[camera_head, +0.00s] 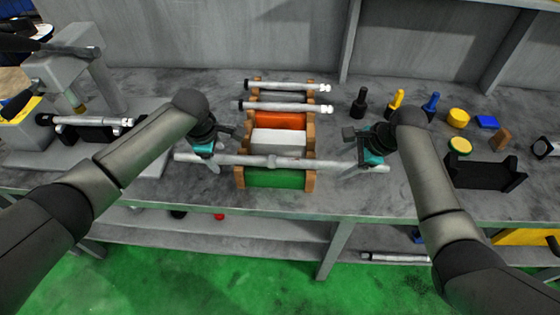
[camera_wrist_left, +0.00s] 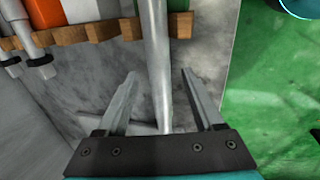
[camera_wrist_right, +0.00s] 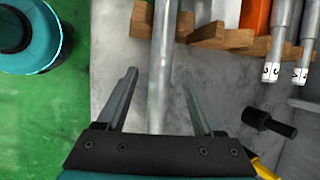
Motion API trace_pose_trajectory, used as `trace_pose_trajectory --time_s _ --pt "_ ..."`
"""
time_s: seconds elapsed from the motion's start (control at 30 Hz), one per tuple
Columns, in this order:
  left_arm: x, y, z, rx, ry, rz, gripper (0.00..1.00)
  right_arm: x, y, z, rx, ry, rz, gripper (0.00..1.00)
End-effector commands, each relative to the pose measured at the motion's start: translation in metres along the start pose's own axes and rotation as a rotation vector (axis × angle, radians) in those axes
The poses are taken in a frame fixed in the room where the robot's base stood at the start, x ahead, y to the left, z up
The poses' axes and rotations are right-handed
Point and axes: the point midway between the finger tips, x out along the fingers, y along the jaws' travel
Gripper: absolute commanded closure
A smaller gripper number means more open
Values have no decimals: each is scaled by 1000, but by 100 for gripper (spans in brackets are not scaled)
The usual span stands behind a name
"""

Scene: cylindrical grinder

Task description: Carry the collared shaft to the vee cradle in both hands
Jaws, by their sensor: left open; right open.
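The collared shaft (camera_head: 330,162) is a long grey bar lying across the front of a slotted wooden rack (camera_head: 309,181), with a thicker collar near its middle. Both ends stick out past the rack. My left gripper (camera_head: 221,150) is open at the shaft's left part; in the left wrist view the shaft (camera_wrist_left: 160,60) runs between the parted fingers. My right gripper (camera_head: 350,153) is open at the right part; in the right wrist view the shaft (camera_wrist_right: 160,60) also runs between the fingers. A black cradle (camera_head: 485,175), likely the vee cradle, stands empty at the right.
Two thinner shafts (camera_head: 285,87) lie at the rack's back, with red, white and green blocks between its rails. Black, yellow and blue handled tools (camera_head: 359,103) and small coloured pieces stand to the right. Another shaft (camera_head: 95,121) rests on the machine at left.

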Motion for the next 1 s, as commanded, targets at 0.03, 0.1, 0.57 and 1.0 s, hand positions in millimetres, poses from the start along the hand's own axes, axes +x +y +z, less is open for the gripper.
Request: trace_pose_trajectory --time_s 0.03,0.1,0.57,1.0 --pt "2 0 0 0 0 0 31 3 0 0 0 0 0 31" --pt "5 0 0 0 1 0 31 5 0 0 -1 1 0 31" --pt "5 0 0 1 1 1 47 6 0 0 -1 1 0 47" --pt "5 0 0 0 1 1 96 6 0 0 0 1 1 96"
